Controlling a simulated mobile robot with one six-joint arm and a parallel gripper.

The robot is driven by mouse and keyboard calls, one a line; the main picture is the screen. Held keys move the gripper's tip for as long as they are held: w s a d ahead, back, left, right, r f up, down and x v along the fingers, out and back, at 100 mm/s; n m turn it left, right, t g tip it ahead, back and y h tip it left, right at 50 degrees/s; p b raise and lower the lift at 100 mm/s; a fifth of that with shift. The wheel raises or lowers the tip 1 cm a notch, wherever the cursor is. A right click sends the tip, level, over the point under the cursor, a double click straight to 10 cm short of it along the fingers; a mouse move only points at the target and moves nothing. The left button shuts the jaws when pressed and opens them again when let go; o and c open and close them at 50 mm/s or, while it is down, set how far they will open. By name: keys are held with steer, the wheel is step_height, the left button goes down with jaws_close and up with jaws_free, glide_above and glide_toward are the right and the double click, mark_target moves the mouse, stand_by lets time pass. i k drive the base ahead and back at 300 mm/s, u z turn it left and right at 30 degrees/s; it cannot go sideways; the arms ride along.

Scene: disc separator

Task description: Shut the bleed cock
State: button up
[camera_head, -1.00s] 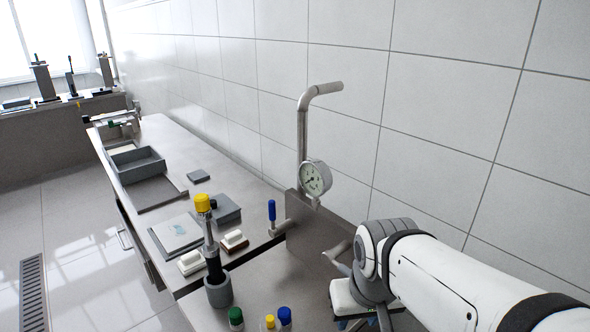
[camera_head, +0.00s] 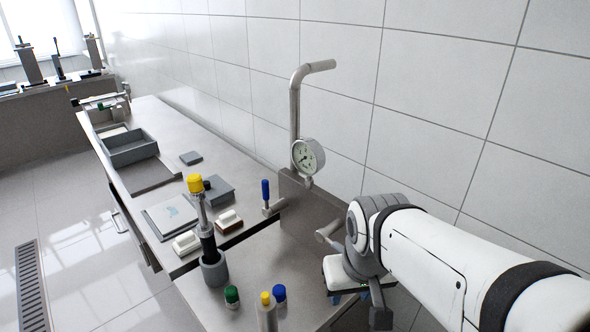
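A small cock with a blue upright handle (camera_head: 265,190) sits on a short pipe stub at the left side of a grey steel panel (camera_head: 308,215). Which fitting is the bleed cock is not marked. A round pressure gauge (camera_head: 307,156) stands above the panel, beside a bent steel pipe (camera_head: 295,115). My gripper (camera_head: 368,300) is at the lower right, under my white arm, to the right of the panel and well apart from the blue handle. My own wrist hides most of it, so its fingers cannot be read.
A tall yellow-capped tool stands in a grey holder (camera_head: 215,270). Bottles with green (camera_head: 231,294), yellow and blue caps stand at the front. White-topped blocks (camera_head: 187,242), a grey box (camera_head: 215,191) and an open tray (camera_head: 133,147) occupy the bench. A tiled wall (camera_head: 440,120) bounds the back.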

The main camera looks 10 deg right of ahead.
mark_target(322, 235)
steer(key=z, duration=0.25)
steer(key=k, duration=1.65)
steer(key=u, duration=0.6)
steer(key=i, duration=1.55)
steer(key=u, duration=0.05)
